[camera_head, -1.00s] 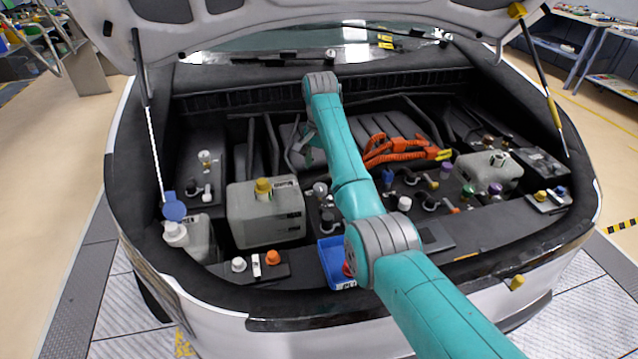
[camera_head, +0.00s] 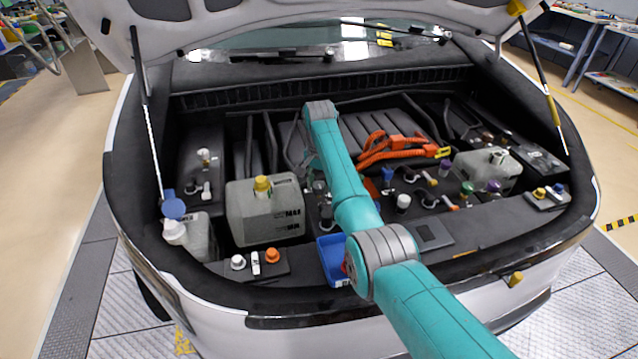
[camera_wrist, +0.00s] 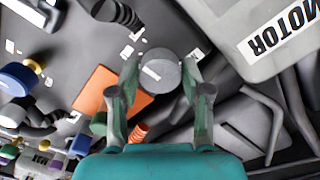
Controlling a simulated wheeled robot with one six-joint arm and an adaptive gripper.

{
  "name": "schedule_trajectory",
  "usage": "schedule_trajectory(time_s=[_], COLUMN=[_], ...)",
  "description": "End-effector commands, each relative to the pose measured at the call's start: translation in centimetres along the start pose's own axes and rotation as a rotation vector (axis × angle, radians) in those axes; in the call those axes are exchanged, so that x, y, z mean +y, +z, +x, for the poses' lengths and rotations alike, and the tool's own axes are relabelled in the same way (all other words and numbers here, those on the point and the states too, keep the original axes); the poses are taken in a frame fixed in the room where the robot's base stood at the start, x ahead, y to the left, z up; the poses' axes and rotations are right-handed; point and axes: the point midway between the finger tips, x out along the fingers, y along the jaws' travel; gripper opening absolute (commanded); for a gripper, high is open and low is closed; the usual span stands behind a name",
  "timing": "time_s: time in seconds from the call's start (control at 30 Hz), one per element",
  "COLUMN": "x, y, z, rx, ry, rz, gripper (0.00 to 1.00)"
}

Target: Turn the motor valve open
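A round grey valve knob (camera_wrist: 160,73) with a small pale mark on top shows in the wrist view, beside a grey tank (camera_wrist: 250,20) labelled MOTOR. My gripper (camera_wrist: 160,80) has its two fingers apart, one on each side of the knob. I cannot tell whether they touch it, but they do not look closed on it. In the head view my gripper (camera_head: 312,160) is low in the engine bay, right of the yellow-capped grey tank (camera_head: 264,212), and is mostly hidden by my arm.
Orange cables (camera_head: 392,150) and several small valves and coloured caps lie to the right of my arm in the head view. A blue tray (camera_head: 331,261) is near the front edge. The raised hood (camera_head: 270,25) hangs above the bay. An orange block (camera_wrist: 98,92) is left of my fingers.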

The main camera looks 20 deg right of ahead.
Motion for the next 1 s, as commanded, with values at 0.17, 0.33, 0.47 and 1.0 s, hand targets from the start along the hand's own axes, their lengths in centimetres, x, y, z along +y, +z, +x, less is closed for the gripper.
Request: schedule_trajectory(time_s=[0.17,0.33,0.47,1.0], x=[0.00,-0.01,0.00,0.00], y=[-0.01,-0.01,0.00,-0.01], z=[-0.02,-0.02,-0.02,-0.02], rx=[0.000,0.000,0.000,0.000], ry=[0.000,0.000,0.000,0.000], rz=[0.000,-0.010,-0.042,-0.460], gripper=[0.07,0.07,0.07,0.07])
